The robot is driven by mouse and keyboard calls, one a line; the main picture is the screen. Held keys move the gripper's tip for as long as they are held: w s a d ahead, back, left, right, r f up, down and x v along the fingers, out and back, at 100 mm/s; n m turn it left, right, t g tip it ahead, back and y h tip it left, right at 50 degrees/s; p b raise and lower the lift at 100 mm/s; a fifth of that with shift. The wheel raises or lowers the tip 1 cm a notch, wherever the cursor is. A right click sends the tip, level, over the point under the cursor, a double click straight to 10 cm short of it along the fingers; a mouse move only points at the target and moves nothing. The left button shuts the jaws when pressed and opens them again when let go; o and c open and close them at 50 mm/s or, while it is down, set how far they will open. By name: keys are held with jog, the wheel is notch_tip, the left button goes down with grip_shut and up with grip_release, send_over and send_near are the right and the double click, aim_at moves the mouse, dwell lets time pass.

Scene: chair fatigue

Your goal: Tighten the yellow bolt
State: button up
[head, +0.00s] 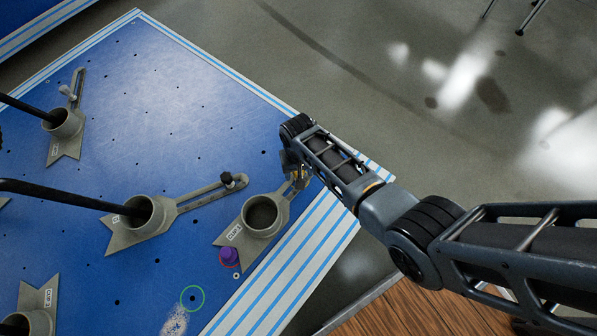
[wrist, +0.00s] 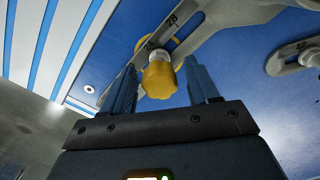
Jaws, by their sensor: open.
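The yellow bolt (wrist: 160,78) is in the middle of the wrist view, with a yellow knob end toward me and a white collar behind it. It sits at the slotted arm of a grey bracket (wrist: 205,22). My gripper (wrist: 165,88) is open, one finger on each side of the bolt, with visible gaps. In the head view the yellow bolt (head: 303,173) is a small patch, partly hidden by my gripper (head: 297,165) at the board's right edge. The grey bracket with its round cup (head: 262,215) lies just below-left of it.
The blue board (head: 130,85) has striped edges and small holes. Other grey clamps (head: 145,213) hold black rods. A purple knob (head: 228,256) stands by a red circle, and a green circle (head: 192,298) marks a hole. Open floor (head: 400,60) lies to the right.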

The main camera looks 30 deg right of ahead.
jog(key=shift+n, duration=0.3)
jog(key=n, duration=0.3)
jog(key=shift+n+p, duration=0.3)
jog(key=shift+n, duration=0.1)
jog(key=c, duration=1)
jog(key=m, duration=0.2)
jog(key=shift+m, duration=1)
jog(key=shift+p, duration=0.3)
jog(key=m, duration=0.3)
jog(key=shift+m, duration=0.4)
